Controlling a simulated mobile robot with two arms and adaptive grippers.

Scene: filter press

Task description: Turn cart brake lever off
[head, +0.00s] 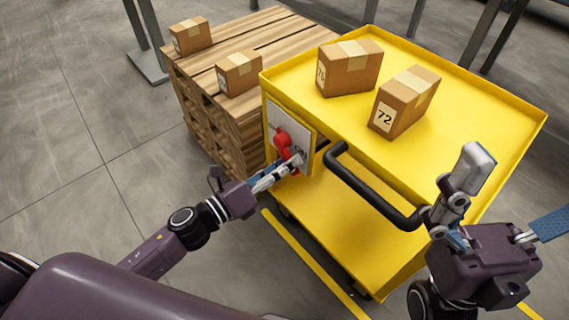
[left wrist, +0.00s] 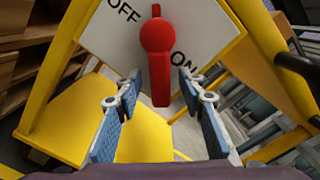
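The red brake lever (head: 284,144) is on a pale panel (head: 303,138) on the side of the yellow cart (head: 480,110). In the left wrist view the lever (left wrist: 158,50) has a round hub, and its handle hangs down the picture. The panel there (left wrist: 105,38) reads OFF at upper left and ON at right, nearer the handle. My left gripper (head: 291,166) is at the lever. Its open fingers (left wrist: 160,82) stand either side of the handle, with gaps showing. My right gripper (head: 462,182) is beside the right end of the black cart handle (head: 372,192); its finger gap is unclear.
Two cardboard boxes, one at the back (head: 350,72) and one marked 72 (head: 404,102), sit on the cart's top tray. A wooden pallet stack (head: 205,75) with two smaller boxes (head: 190,36) (head: 239,72) stands left of the cart. Grey floor is clear at left.

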